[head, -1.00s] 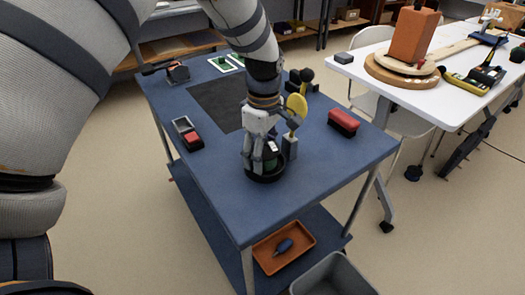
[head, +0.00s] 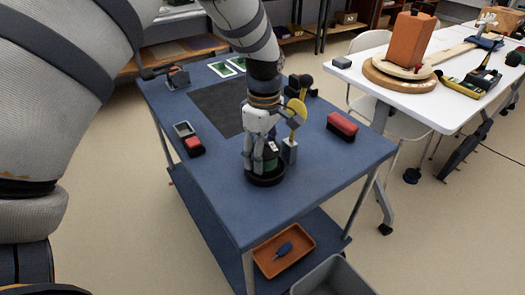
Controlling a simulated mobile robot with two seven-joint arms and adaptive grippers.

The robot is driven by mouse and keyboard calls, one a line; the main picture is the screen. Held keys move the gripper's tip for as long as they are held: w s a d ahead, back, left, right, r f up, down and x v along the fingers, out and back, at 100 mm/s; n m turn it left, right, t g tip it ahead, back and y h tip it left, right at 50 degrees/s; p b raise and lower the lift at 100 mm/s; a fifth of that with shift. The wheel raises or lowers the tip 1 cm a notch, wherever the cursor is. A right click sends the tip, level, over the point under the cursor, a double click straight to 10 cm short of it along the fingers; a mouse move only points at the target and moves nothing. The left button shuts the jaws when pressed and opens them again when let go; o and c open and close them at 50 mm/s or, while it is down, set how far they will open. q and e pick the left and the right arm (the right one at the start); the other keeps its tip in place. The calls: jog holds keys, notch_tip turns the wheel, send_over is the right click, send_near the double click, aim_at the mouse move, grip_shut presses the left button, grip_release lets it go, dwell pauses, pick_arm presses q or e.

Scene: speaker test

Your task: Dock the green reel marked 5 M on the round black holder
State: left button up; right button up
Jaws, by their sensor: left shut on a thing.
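The round black holder (head: 266,181) stands on the blue cart top near its front edge. The green reel (head: 269,164) shows as a small green patch between my fingers, just above or inside the holder's rim. Its 5 M mark cannot be read at this size. My left gripper (head: 262,163) reaches down over the holder and is shut on the green reel. The fingers hide most of the reel, so I cannot tell whether it is fully seated. My right gripper is not in view.
A grey stand with a yellow disc (head: 296,107) stands close right of my gripper. A red and black block (head: 342,125) lies farther right. A small dark tray with a red piece (head: 189,139) lies left. The cart's front right is clear.

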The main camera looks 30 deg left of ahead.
pick_arm(q)
jog(key=shift+f, duration=0.75)
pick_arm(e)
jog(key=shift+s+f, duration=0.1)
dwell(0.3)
pick_arm(q)
jog(key=shift+r, duration=0.15)
jog(key=shift+r, duration=0.75)
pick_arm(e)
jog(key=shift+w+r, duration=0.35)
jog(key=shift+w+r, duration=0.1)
pick_arm(q)
jog(key=shift+f, duration=0.9)
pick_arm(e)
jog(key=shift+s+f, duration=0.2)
pick_arm(q)
jog(key=o, duration=1)
jog(key=shift+c, duration=0.2)
